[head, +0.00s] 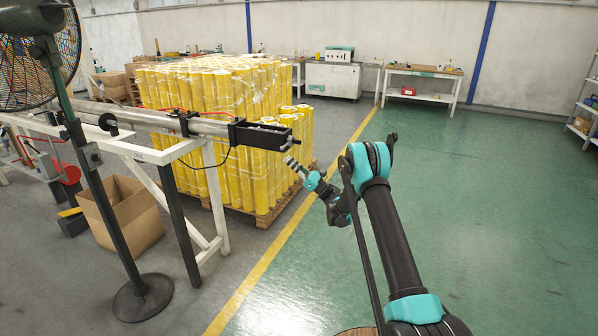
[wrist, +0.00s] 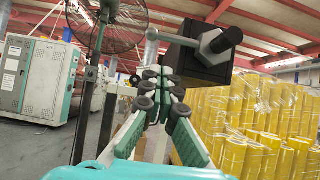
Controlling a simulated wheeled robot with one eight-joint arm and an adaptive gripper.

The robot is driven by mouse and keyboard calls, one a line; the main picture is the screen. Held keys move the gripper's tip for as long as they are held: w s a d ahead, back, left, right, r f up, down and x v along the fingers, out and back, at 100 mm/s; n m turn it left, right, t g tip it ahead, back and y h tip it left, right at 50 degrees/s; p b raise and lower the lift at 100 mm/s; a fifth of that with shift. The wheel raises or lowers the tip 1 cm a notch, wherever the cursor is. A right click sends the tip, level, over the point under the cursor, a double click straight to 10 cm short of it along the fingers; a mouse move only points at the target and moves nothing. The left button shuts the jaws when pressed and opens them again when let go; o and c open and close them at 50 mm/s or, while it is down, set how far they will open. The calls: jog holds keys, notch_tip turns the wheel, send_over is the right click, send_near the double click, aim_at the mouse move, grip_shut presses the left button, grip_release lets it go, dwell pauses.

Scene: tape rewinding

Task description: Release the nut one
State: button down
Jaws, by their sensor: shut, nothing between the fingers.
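The nut (wrist: 212,47) is a grey hexagonal piece with a dark round stub on its front, on the end of a black box-shaped housing (wrist: 180,62) in the wrist view. In the head view the housing (head: 258,134) is at the end of the long metal shaft, and the nut is too small to make out clearly. My gripper (wrist: 160,74) is shut and empty, its green fingers with black rollers meeting at the tips. The tips appear below and left of the nut, apart from it. My gripper (head: 289,160) also shows just below the housing end in the head view.
Yellow rolls (head: 235,90) stand packed on a pallet behind the shaft. A white frame (head: 205,180) carries the shaft, with a fan (head: 35,50) and an open cardboard box (head: 125,215) nearby. The green floor (head: 480,200) at right is clear.

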aim_at(290, 138)
jog(key=shift+a+r, duration=0.2)
jog(key=shift+r, duration=1.45)
jog(key=shift+s+r+m+t+h, duration=0.1)
jog(key=shift+r+m+t+h, duration=0.2)
jog(key=shift+m+t, duration=0.45)
jog(key=shift+s+r+m+t+h, duration=0.1)
jog(key=shift+r+m+t+h, duration=0.3)
jog(key=shift+m, duration=0.65)
notch_tip(290, 138, up, 4)
jog(key=m+t+h, duration=0.1)
jog(key=m, duration=0.2)
jog(key=m+t+h, duration=0.2)
jog(key=m, duration=0.2)
jog(key=m+t+h, duration=0.2)
jog(key=m, duration=0.1)
jog(key=shift+a+f, duration=0.1)
jog(key=w+d+r+m+h, duration=0.1)
jog(key=w+r+m+h, duration=0.3)
jog(key=m, duration=0.3)
jog(key=shift+d+r+h, duration=0.2)
jog(key=shift+r+h, duration=0.1)
